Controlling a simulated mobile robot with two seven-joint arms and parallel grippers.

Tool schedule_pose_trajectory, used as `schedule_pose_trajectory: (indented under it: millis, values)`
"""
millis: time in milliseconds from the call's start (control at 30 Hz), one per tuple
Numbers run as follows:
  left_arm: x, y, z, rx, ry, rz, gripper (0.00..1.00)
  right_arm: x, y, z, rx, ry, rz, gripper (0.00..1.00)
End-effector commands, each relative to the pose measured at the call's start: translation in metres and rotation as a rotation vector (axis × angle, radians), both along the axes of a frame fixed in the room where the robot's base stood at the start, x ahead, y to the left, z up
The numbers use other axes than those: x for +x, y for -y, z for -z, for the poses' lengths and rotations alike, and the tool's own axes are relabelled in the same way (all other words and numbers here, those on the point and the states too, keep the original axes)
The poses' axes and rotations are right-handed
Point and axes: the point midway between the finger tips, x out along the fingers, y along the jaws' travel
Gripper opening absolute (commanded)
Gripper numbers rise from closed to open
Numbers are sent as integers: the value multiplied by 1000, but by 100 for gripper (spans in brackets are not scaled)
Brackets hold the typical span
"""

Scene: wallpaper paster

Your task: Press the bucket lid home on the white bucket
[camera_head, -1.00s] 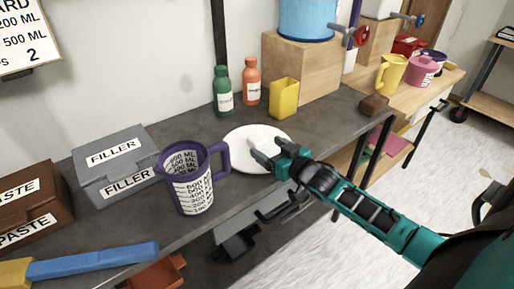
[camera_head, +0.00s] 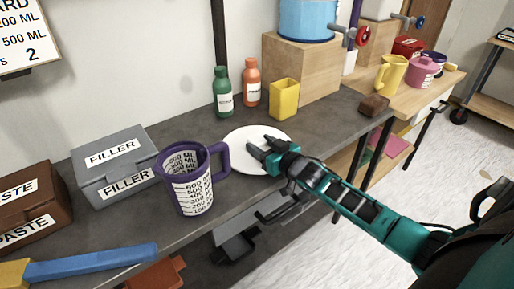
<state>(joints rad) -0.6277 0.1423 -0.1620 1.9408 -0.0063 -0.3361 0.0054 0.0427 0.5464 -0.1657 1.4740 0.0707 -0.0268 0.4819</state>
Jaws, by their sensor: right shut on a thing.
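My right gripper (camera_head: 260,149) reaches in from the right over the disc. Its fingers are shut on the lid near its middle, and they hide the gripped part. My left gripper is not in view.
A purple-handled measuring jug (camera_head: 190,190) stands close left of the disc. Behind it are a green bottle (camera_head: 223,93), an orange bottle (camera_head: 252,85) and a yellow cup (camera_head: 284,99). A grey filler box (camera_head: 115,165) stands at left. The bench's front edge lies close below.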

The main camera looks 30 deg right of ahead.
Motion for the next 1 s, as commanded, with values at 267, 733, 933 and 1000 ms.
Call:
schedule_pose_trajectory:
  millis: [267, 733, 933, 1000]
  values:
    - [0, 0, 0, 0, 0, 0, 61, 0, 0, 0, 0, 1, 0, 21]
    - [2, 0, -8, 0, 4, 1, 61, -4, 1, -25, -3, 3, -1, 21]
    - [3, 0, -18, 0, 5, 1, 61, -4, 1, -66, -3, 5, -2, 21]
    - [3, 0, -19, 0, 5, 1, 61, -9, 1, -73, -1, -3, -1, 21]
